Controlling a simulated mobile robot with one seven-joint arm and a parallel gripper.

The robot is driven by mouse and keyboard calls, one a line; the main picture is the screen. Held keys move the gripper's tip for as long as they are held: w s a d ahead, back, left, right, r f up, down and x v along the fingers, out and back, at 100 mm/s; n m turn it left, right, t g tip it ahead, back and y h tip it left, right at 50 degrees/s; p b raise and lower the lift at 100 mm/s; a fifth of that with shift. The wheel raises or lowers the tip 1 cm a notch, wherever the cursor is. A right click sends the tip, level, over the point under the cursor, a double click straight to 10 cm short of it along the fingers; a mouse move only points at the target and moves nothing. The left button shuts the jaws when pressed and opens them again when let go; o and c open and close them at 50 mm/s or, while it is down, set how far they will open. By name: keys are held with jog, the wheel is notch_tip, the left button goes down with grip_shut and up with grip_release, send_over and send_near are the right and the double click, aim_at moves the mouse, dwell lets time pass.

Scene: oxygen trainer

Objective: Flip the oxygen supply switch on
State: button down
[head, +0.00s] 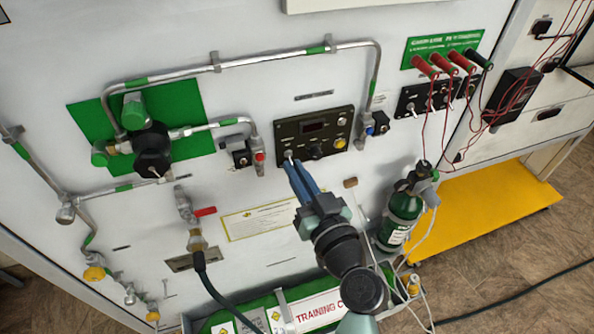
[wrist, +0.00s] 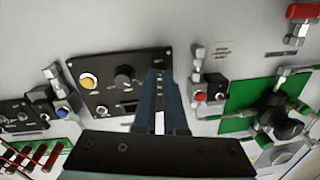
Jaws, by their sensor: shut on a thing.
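A black control panel (head: 331,121) with a small dark display, a dark knob and a yellow button is mounted on the white wall panel. It shows upside down in the wrist view (wrist: 110,70). A small silver toggle switch (head: 288,153) is at its lower left corner in the head view. My gripper (head: 290,163) reaches up to this corner with its blue fingers close together and shut on the switch lever. In the wrist view, my fingers (wrist: 158,75) cover the switch, so its lever and position cannot be told.
A red-handled valve (head: 204,211) and a regulator on a green plate (head: 184,110) are to the left. A small valve with a blue knob (head: 370,131) is just right of the panel. A green cylinder (head: 401,215) stands at lower right. Pipes run above.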

aim_at(290, 159)
jog(key=shift+r+p, duration=0.2)
jog(key=shift+p, duration=0.2)
jog(key=shift+r+g+p, duration=0.35)
jog(key=shift+g+p, duration=0.05)
jog(key=shift+p, duration=0.65)
jog(key=r+g+h+p, duration=0.1)
jog(key=p, duration=0.4)
jog(key=shift+g, duration=0.3)
jog(key=g+p, duration=0.1)
jog(key=p, duration=0.2)
jog(key=shift+r+h+p, duration=0.3)
jog(key=shift+r, duration=0.05)
jog(key=g+p, duration=0.1)
jog(key=p, duration=0.1)
jog(key=g+p, duration=0.1)
jog(key=p, duration=0.1)
jog(key=shift+w+r+m+g+h, duration=0.15)
jog(key=shift+r+m+g+h, duration=0.15)
jog(key=shift+g+h, duration=0.1)
jog(key=shift+w+g+h+p, duration=0.2)
jog(key=shift+g+h+p, duration=0.45)
jog(key=shift+g, duration=0.85)
jog(key=shift+a+r, duration=0.1)
jog(key=c, duration=1)
grip_release()
